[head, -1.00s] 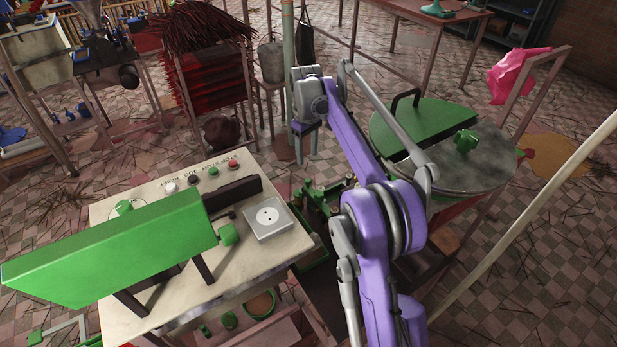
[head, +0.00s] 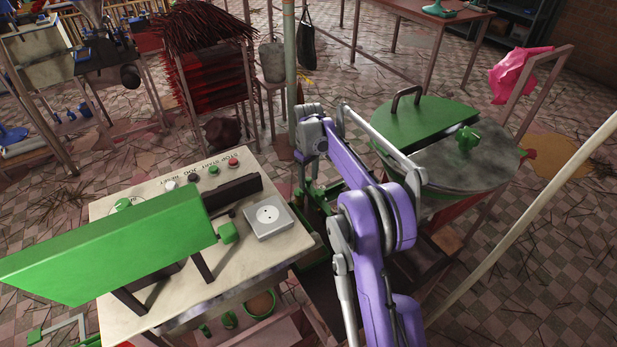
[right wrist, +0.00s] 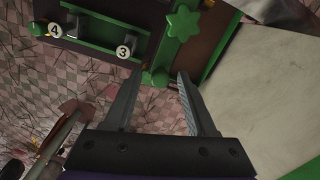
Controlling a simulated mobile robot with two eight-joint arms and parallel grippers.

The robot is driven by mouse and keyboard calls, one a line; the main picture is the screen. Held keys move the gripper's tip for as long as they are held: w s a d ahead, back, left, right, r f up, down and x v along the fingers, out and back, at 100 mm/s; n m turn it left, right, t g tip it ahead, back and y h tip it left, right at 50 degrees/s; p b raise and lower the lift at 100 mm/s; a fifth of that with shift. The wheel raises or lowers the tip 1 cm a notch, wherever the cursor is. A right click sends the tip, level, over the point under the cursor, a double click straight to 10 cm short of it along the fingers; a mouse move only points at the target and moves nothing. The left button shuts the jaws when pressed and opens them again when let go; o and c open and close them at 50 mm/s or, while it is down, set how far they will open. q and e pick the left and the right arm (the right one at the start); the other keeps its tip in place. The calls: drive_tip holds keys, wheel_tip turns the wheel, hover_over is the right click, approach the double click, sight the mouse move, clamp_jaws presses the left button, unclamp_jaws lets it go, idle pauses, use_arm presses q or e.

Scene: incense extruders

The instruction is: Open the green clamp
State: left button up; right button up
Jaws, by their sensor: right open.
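Green metalwork (head: 318,193) stands beside the cream table in the head view, partly hidden by my right arm. In the right wrist view it shows as a green star-shaped knob (right wrist: 183,22) and a rounded green end piece (right wrist: 155,78). I cannot tell for certain which of these is the clamp. My right gripper (right wrist: 160,76) is open, with the green end piece between or just beyond its fingertips. The star knob is farther off. Whether the fingers touch anything is unclear. My left gripper is not in view.
The cream control table (head: 215,270) stands left of my right gripper, with a green panel (head: 110,245) and a socket box (head: 268,216). A drum with a green lid (head: 420,130) stands right. A green tray with numbered spots (right wrist: 95,35) lies near the fingers.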

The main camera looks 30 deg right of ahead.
clamp_jaws()
idle(1.4)
